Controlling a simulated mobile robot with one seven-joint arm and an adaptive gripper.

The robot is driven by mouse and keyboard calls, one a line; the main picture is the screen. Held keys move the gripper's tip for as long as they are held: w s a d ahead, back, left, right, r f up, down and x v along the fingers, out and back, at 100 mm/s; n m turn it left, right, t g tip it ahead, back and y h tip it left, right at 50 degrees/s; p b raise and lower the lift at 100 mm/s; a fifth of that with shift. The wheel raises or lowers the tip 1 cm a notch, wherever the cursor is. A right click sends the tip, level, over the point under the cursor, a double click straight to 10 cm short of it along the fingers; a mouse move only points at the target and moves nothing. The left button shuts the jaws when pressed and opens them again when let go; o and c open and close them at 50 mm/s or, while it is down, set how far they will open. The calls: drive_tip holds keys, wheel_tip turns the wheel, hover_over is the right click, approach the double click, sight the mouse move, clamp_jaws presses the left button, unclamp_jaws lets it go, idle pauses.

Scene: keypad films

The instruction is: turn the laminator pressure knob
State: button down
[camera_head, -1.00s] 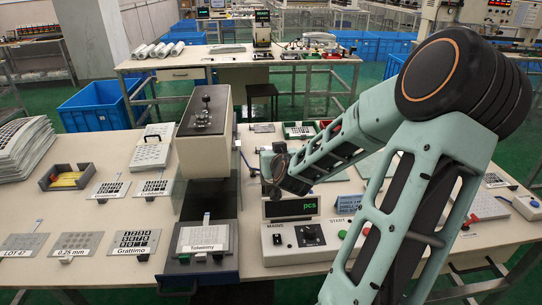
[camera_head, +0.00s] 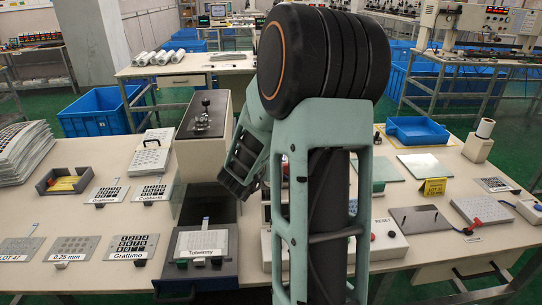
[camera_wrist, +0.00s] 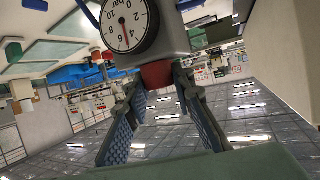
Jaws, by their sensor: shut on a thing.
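The laminator (camera_head: 187,158) is a beige box with a dark top and a black lever, standing on the middle of the bench. In the wrist view a round white pressure gauge (camera_wrist: 127,22) marked "bar" sits on a grey housing. A red knob (camera_wrist: 157,74) projects under that housing. My gripper (camera_wrist: 158,82) has its two blue-padded fingers at opposite sides of the red knob, shut on it. In the head view my forearm reaches to the right side of the laminator, and the gripper's fingers and the knob cannot be made out there.
A dark tray with a keypad sheet labelled Tolwinny (camera_head: 201,245) lies in front of the laminator. Sample sheets such as Grattimo (camera_head: 133,247) lie to the left. To the right are a blue tray (camera_head: 417,131), a yellow sign (camera_head: 433,187) and a grey plate (camera_head: 421,221).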

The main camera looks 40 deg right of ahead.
drive_tip(key=m+g+p, duration=0.1)
drive_tip(key=p, duration=0.1)
drive_tip(key=m+g+h+p, duration=0.1)
drive_tip(key=m+g+p, duration=0.1)
drive_tip(key=m+g+h+p, duration=0.1)
drive_tip(key=p, duration=0.1)
drive_tip(key=shift+w+a+r+m+g, duration=0.1)
drive_tip(key=shift+w+r+m+g, duration=0.05)
drive_tip(key=shift+r+m+g, duration=0.2)
drive_tip(key=m+g+p, duration=0.1)
drive_tip(key=g+p, duration=0.1)
drive_tip(key=m+g+p, duration=0.1)
drive_tip(key=m+g, duration=0.1)
drive_tip(key=shift+f+h+p, duration=0.35)
drive_tip(key=shift+h+p, duration=0.05)
drive_tip(key=shift+m+g, duration=0.25)
drive_tip(key=shift+f, duration=0.1)
drive_tip(key=c, duration=1.7)
unclamp_jaws()
drive_tip(key=shift+o, duration=0.2)
drive_tip(key=v, duration=1.1)
drive_tip(key=shift+a+r, duration=0.3)
